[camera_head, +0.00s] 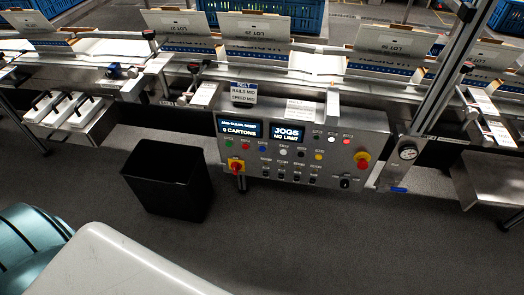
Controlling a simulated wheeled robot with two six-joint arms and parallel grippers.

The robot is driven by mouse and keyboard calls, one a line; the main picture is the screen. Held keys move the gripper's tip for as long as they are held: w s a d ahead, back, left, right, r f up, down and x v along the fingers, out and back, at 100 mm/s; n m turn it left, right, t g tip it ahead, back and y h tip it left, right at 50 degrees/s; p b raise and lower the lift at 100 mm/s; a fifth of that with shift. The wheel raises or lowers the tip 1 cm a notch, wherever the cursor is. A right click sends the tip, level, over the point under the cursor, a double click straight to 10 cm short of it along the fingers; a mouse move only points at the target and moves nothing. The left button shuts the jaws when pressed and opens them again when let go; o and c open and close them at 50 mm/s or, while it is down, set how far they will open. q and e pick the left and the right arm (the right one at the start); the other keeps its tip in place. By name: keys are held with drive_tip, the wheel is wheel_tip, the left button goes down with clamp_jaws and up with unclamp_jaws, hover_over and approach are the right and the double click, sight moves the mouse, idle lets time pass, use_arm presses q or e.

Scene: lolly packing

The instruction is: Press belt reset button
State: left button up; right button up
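A steel control panel (372,128) stands on the front of the conveyor line, right of the middle in the head view. It has two lit displays; the right display (287,132) reads "JOGS NO LIMIT". Under the left display (240,128) is a row of small green, red, blue and white buttons (249,147). More small buttons and black switches sit to the right and below. Red mushroom knobs on yellow bases are at the left (236,165) and right (362,160). Button labels are too small to read, so I cannot tell which is belt reset. Neither gripper is in view.
A black bin (168,180) stands on the floor left of the panel. A conveyor with several open cartons (252,38) runs behind. A pressure gauge (407,152) is right of the panel. A teal ribbed object (30,240) is at lower left. Floor before the panel is clear.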

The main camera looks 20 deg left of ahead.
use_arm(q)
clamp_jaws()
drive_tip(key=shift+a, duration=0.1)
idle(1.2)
